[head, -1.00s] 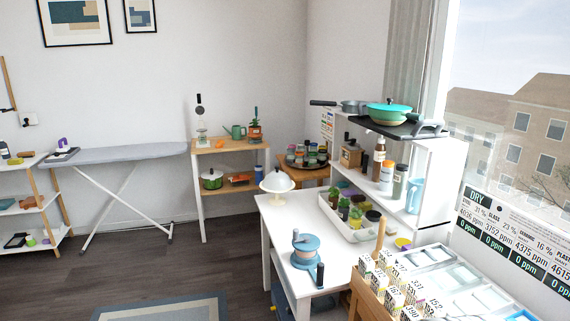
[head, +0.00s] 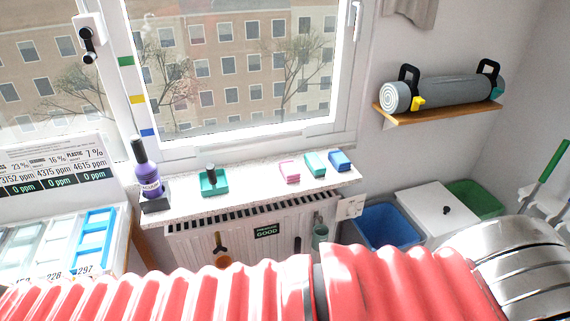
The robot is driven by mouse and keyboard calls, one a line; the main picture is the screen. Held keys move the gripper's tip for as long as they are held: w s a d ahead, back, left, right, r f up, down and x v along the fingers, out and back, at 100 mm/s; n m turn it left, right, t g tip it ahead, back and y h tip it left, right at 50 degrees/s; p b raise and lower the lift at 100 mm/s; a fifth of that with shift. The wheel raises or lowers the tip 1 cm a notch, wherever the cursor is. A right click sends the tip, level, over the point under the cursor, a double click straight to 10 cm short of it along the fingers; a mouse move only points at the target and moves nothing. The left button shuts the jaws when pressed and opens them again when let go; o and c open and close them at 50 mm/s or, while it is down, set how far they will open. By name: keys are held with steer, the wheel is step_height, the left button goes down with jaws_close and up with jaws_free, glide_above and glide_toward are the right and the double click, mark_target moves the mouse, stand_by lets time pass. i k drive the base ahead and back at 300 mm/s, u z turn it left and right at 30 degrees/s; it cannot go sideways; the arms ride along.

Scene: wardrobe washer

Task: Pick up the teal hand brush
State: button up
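No teal thing here can be told as a hand brush for certain. On the windowsill, a flat teal piece (head: 222,186) with a dark upright knob or handle stands right of a purple bottle. A small teal block (head: 316,165) lies farther right on the sill, between a pink block (head: 289,172) and a blue block (head: 340,160). My red ribbed arm crosses the bottom of the head view, with a silver part at the right. My gripper's fingers do not show.
The speckled windowsill (head: 255,190) is partly clear, above a white radiator (head: 285,232). The purple bottle (head: 149,178) stands at its left end. A blue bin (head: 384,226) and a green bin (head: 478,199) stand at right. A wall shelf (head: 445,113) holds a grey roll (head: 440,92).

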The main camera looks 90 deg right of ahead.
mark_target(314, 163)
steer(key=z, duration=3.35)
steer(key=k, duration=0.45)
steer(key=z, duration=0.05)
steer(key=i, duration=0.4)
steer(key=z, duration=0.05)
